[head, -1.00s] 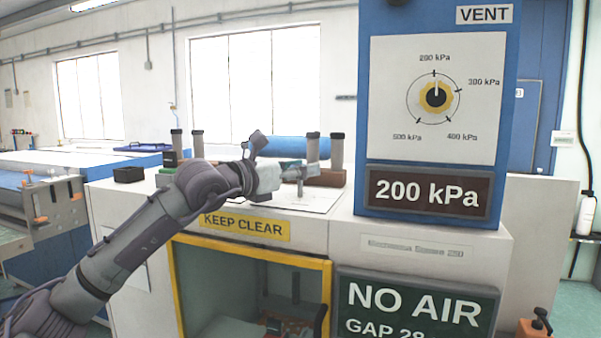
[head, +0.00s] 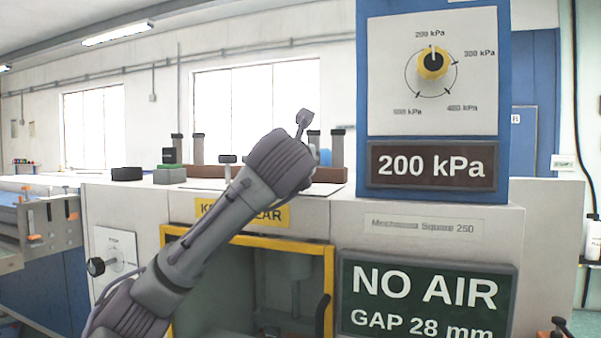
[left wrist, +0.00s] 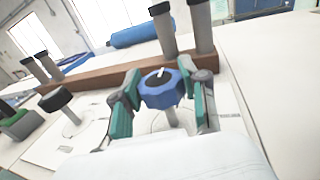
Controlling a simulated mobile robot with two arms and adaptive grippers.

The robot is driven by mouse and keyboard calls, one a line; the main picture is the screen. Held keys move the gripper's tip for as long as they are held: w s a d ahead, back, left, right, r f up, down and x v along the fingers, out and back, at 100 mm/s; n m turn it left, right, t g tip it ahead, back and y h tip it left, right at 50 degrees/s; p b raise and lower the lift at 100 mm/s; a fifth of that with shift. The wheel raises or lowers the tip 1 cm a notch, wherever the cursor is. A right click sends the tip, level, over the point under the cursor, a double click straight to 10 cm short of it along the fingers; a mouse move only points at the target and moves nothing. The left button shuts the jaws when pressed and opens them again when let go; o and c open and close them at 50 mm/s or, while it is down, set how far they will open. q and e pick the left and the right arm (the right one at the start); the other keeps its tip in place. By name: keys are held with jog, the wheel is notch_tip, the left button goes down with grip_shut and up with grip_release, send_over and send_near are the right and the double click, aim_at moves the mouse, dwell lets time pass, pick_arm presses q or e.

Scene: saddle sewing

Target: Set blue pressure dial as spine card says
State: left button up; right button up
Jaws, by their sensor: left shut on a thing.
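A blue faceted dial (left wrist: 162,92) with a white mark on top stands on a pale stem in the left wrist view. My left gripper (left wrist: 160,80) is shut on it, with a green-padded finger on each side. In the head view my forearm hides the gripper and this dial. A yellow-and-black dial (head: 433,63) on the blue column's white face points up to 200 kPa. The display (head: 432,165) below it reads 200 kPa. I cannot make out a spine card.
A black knob on a stem (left wrist: 55,100) stands left of the gripper. A brown block with grey posts (left wrist: 105,75) lies behind the blue dial. A green sign (head: 428,300) reads "NO AIR GAP 28 mm". A yellow-framed opening (head: 328,290) is below the top, under a "KEEP CLEAR" label (head: 280,214).

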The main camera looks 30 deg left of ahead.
pick_arm(q)
jog(key=shift+f+y, duration=0.1)
jog(key=shift+y, duration=0.2)
jog(key=o, duration=1.2)
jog(key=shift+c, duration=0.2)
jog(key=v, duration=1.2)
